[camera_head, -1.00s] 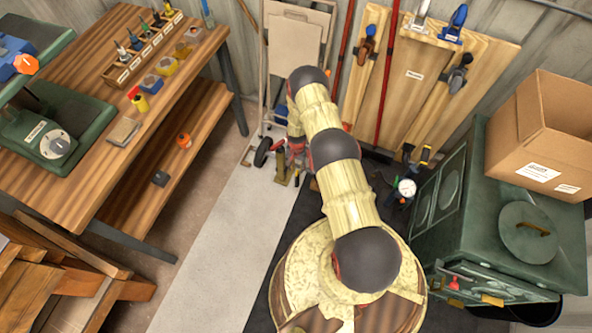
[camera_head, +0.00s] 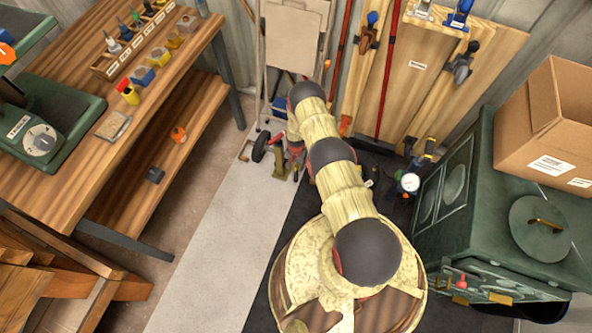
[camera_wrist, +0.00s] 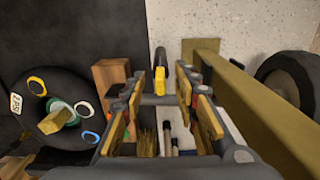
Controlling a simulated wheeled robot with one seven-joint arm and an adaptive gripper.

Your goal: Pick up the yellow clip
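In the wrist view, a small yellow piece with a dark upper end (camera_wrist: 160,79), which looks like the yellow clip, stands out between my finger tips and slightly beyond them. My gripper (camera_wrist: 159,88) is open, with a finger on each side of the yellow piece; I cannot tell whether either touches it. In the head view, my gripper (camera_head: 296,160) is low beside the hand truck, partly hidden by my arm. I cannot make out the clip for certain there.
The hand truck's black wheel (camera_head: 260,147) is close left of my gripper; a wheel also fills the right of the wrist view (camera_wrist: 290,82), beside a brass-coloured bar (camera_wrist: 250,115). A wooden block (camera_wrist: 110,80) and a dark round object (camera_wrist: 60,108) lie left.

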